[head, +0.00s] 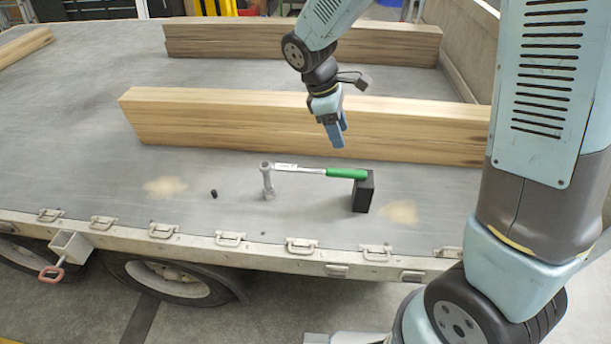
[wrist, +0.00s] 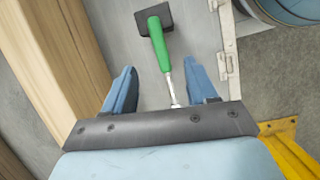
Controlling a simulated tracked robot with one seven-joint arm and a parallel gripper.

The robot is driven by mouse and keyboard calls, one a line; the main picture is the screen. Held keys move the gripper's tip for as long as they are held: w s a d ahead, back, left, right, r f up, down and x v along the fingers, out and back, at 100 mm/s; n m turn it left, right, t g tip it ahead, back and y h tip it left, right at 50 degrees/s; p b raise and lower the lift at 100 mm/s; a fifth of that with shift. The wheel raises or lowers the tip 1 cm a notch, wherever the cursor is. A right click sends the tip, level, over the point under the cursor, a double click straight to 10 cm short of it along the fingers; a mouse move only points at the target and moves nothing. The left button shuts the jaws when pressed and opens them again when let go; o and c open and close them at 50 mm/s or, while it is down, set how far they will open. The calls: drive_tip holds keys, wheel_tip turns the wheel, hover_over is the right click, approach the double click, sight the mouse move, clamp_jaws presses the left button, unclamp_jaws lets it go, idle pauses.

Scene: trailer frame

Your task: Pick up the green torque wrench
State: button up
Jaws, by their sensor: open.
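The torque wrench has a green handle (head: 345,173) and a silver shaft. It lies level above the trailer bed, its handle end on a black block (head: 363,192) and its head end at an upright silver socket post (head: 268,182). In the wrist view the green handle (wrist: 157,42) points away from me, and the shaft runs down between my fingers. My gripper (head: 336,136) is open and empty, above the wrench near its handle. In the wrist view my blue fingers (wrist: 158,90) stand on either side of the shaft, apart from it. The wrench head is hidden there.
A long wooden beam (head: 230,118) lies just behind the wrench, with another beam (head: 300,38) farther back. A small black socket (head: 214,194) stands on the bed (head: 100,160) left of the post. The trailer's front edge (head: 230,239) carries metal latches.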

sight(344, 170)
drive_tip(key=shift+n+h, duration=0.3)
drive_tip(key=shift+n, duration=0.3)
drive_tip(key=f, duration=0.3)
drive_tip(key=d+f, duration=0.1)
drive_tip(key=f, duration=0.6)
drive_tip(key=shift+d+f, duration=0.2)
drive_tip(key=shift+w+x, duration=0.15)
drive_tip(key=shift+x, duration=1.15)
drive_tip(key=shift+w+x, duration=0.15)
drive_tip(key=shift+x, duration=1.15)
drive_tip(key=shift+a, duration=0.1)
drive_tip(key=shift+c, duration=0.3)
clamp_jaws()
